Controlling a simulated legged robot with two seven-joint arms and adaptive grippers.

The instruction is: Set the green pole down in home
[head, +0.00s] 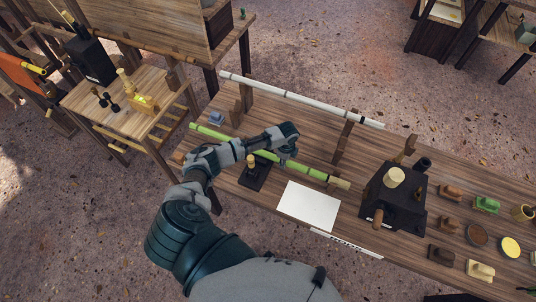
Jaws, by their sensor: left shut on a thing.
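The green pole (215,134) runs slantwise across the table, its pale right end (340,183) near the white sheet. My left gripper (288,153) is shut on the green pole near its middle, and the hand and forearm hide part of it. Whether the pole touches the table or hangs just above it, I cannot tell. Wooden stands (341,146) rise behind it and carry a white pole (300,98). No place is visibly marked as home. My right gripper is not in view.
A white sheet (310,205) lies in front of the pole. A small black stand (254,179) is beside my wrist. A black box (400,190) with a cream knob stands to the right, with several small blocks beyond. A side table (150,118) stands at left.

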